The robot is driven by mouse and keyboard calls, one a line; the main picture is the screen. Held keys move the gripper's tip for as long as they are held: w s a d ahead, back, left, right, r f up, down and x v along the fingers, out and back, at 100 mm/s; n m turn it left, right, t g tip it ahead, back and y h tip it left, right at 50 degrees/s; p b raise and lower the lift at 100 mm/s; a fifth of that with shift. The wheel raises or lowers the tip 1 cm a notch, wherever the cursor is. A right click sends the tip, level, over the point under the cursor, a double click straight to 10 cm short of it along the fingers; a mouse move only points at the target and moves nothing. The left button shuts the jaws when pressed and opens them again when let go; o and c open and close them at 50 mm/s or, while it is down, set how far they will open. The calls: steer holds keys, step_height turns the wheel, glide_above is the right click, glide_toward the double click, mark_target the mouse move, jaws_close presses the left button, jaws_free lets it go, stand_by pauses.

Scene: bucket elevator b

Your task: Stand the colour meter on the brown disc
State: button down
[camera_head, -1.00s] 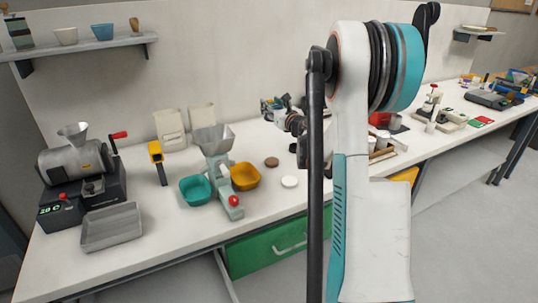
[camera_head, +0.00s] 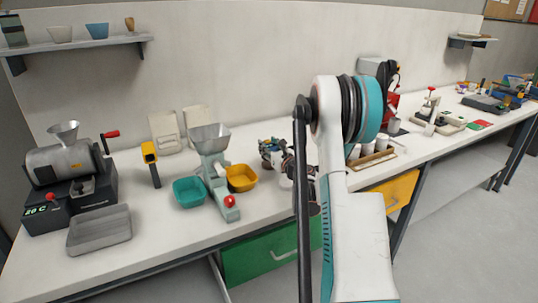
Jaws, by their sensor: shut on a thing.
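My gripper (camera_head: 272,151) is above the worktop, just right of the yellow bowl, at the end of my arm reaching in from the right. It is shut on a small pale thing (camera_head: 277,157), most likely the colour meter. The fingers hide most of it, so its shape and tilt are unclear. The brown disc is not visible; my gripper and wrist cover that part of the worktop. I cannot tell whether the held thing touches anything below.
A hopper grinder (camera_head: 212,165) with a teal bowl (camera_head: 188,192) and a yellow bowl (camera_head: 241,179) stands left of my gripper. A yellow-topped handheld device (camera_head: 151,163) stands further left. A roaster (camera_head: 66,165) and grey tray (camera_head: 99,231) are at far left.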

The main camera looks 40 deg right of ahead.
steer(key=shift+f, duration=1.15)
steer(key=shift+f, duration=0.15)
steer(key=c, duration=1)
jaws_free()
steer(key=shift+o, duration=0.2)
steer(key=shift+s+r, duration=0.2)
steer(key=shift+s, duration=0.05)
steer(key=p+v, duration=0.2)
steer(key=v, duration=0.8)
steer(key=shift+s+f, duration=0.15)
steer(key=shift+s+a, duration=0.15)
steer(key=shift+s, duration=0.4)
